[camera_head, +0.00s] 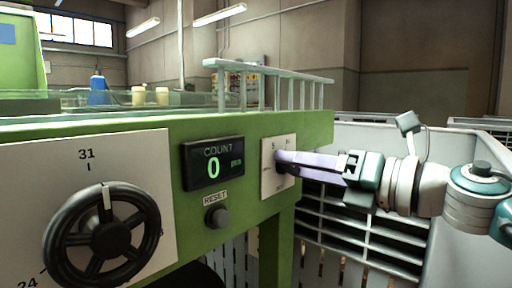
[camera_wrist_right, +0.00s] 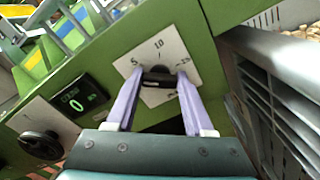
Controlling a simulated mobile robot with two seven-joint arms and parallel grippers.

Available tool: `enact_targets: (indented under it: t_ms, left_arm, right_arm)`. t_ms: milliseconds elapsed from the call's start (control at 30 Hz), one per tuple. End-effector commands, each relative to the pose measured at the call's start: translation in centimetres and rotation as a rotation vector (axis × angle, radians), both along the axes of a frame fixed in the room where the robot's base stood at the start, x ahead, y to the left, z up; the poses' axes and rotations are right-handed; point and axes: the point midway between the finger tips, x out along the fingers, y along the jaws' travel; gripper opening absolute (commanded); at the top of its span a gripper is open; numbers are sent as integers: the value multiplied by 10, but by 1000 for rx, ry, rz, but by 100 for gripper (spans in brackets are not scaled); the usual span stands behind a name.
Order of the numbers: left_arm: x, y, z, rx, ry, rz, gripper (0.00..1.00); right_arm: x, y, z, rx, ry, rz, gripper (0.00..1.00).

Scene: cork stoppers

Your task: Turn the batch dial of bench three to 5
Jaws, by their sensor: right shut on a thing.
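A white dial plate (camera_head: 267,182) sits on the right end of the green bench front. I cannot tell which mark the knob points to. My left gripper is out of view.
A grey slatted container (camera_head: 350,228) stands close by at right, under my arm. Green rails (camera_head: 270,75) top the bench.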

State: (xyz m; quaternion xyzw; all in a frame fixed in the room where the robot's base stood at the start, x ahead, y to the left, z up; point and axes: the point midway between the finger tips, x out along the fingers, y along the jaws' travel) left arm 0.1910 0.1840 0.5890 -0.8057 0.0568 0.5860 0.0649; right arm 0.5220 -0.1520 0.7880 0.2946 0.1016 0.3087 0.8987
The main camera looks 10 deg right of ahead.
Motion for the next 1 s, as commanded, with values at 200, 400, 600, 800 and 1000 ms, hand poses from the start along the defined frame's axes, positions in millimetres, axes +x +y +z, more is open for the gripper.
enact_targets:
  t_ms: [200,400,600,800,1000]
  left_arm:
    - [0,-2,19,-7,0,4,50]
    - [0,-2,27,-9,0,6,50]
    - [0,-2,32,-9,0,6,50]
    - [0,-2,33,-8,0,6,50]
    - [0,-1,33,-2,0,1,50]
  right_arm:
    - [0,0,2,142,111,-1,0]
    - [1,-1,1,239,186,-2,0]
    - [1,-1,0,299,233,0,0]
    - [1,-1,-1,324,253,0,0]
    - [1,-1,-1,328,255,1,0]
